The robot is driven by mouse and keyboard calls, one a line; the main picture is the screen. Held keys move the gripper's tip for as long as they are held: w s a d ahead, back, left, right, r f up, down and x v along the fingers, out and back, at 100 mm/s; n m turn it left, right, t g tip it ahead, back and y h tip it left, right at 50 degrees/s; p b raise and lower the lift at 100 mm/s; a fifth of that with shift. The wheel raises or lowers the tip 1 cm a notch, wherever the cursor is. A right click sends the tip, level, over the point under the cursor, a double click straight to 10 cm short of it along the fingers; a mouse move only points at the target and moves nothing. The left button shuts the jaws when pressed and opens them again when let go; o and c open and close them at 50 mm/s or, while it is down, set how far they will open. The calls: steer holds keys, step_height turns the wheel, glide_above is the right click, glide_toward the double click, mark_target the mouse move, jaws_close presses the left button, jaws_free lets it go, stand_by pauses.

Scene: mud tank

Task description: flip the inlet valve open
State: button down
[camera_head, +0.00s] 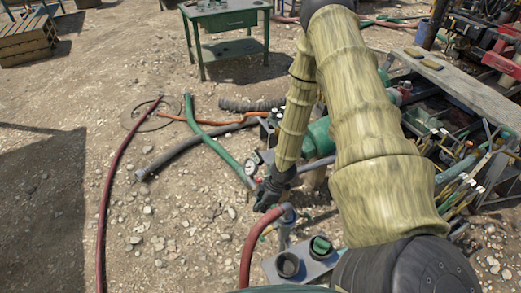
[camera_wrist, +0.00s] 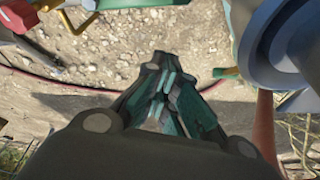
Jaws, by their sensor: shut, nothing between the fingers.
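My gripper (camera_head: 262,208) is shut and empty, low beside the hose fittings in the head view. In the wrist view its dark fingertips (camera_wrist: 165,68) are together over gravel. A small yellow lever-like part with a green end (camera_wrist: 228,72) lies to the right of the fingertips, apart from them, beside a large blue-grey pipe fitting (camera_wrist: 290,45). I cannot tell for sure whether this is the inlet valve or how it is set. Another fitting with a red part (camera_wrist: 20,14) and yellow pieces is at the top left. In the head view my arm and gripper hide much of this area.
A pressure gauge (camera_head: 252,168) and green hose (camera_head: 213,143) lie just behind my gripper. A red hose (camera_head: 252,243) meets a grey pipe in front. A green pump (camera_head: 318,138) stands behind my arm. A cluttered bench (camera_head: 455,80) is at right. Gravel at left is mostly open.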

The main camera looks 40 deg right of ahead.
steer(key=w+v, duration=0.1)
steer(key=v, duration=0.5)
steer(key=shift+s+d+r, duration=0.2)
steer(key=shift+d, duration=0.1)
stand_by(0.3)
